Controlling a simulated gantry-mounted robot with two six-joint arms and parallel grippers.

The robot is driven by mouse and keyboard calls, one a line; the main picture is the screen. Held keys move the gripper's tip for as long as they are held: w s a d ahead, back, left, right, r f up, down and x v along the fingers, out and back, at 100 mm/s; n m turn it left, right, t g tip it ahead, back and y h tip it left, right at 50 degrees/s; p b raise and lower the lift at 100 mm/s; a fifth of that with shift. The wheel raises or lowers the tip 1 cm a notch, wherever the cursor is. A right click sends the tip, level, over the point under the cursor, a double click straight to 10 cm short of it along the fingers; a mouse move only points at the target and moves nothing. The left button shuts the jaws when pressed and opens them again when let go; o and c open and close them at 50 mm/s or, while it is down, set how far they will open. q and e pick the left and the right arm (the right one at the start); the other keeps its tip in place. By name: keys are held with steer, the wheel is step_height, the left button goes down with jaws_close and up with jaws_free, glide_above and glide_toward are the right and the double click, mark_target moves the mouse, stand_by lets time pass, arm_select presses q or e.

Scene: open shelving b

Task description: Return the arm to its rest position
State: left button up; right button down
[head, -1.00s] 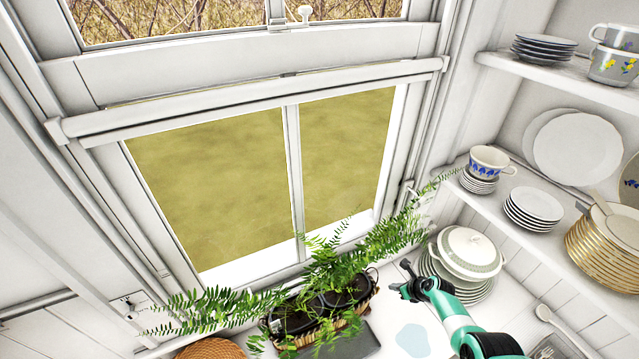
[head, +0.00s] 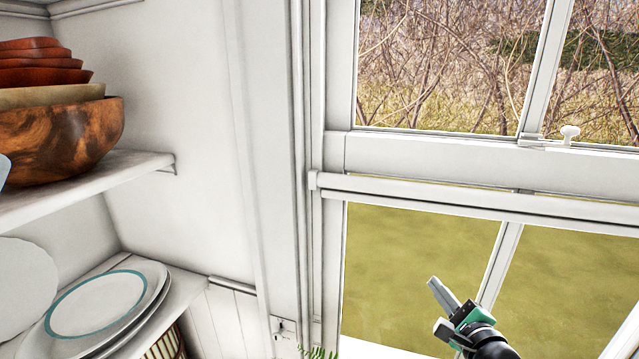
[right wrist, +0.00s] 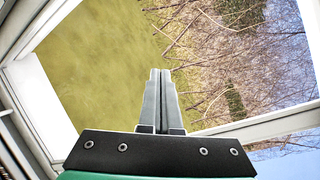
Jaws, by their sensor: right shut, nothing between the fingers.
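My right gripper (head: 440,308) shows in the lower right of the head view, raised in front of the lower window pane. In the right wrist view its two grey fingers (right wrist: 161,100) are together with nothing between them. They point toward the window and touch nothing that I can see. My left gripper is not in view.
The white window frame (head: 420,150) fills the right side of the head view. At the left, an upper shelf (head: 120,182) bears wooden bowls (head: 60,140), and a lower shelf (head: 190,300) bears plates (head: 97,303). A bit of green fern (head: 318,353) shows at the bottom edge.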

steer(key=s+a+r+n+t+y, duration=0.15)
steer(key=s+a+r+n, duration=0.25)
steer(key=r, duration=0.5)
steer(key=s+a+r+n+t+y, duration=0.1)
steer(key=s+a+r+n+t, duration=0.25)
steer(key=r, duration=0.45)
steer(key=s+a+r+n+t+y, duration=0.1)
steer(key=s+a+r+n+t, duration=0.25)
steer(key=r, duration=0.55)
steer(key=s+r+n+t+h, duration=0.1)
steer(key=s+r+n, duration=0.4)
steer(key=s, duration=0.2)
steer(key=s+r+n+t, duration=0.1)
steer(key=s+r+n, duration=0.35)
steer(key=s, duration=0.35)
step_height(320, 180, down, 46)
steer(key=n+b, duration=0.5)
steer(key=b, duration=4)
steer(key=shift+w+r, duration=0.15)
steer(key=shift+w, duration=0.1)
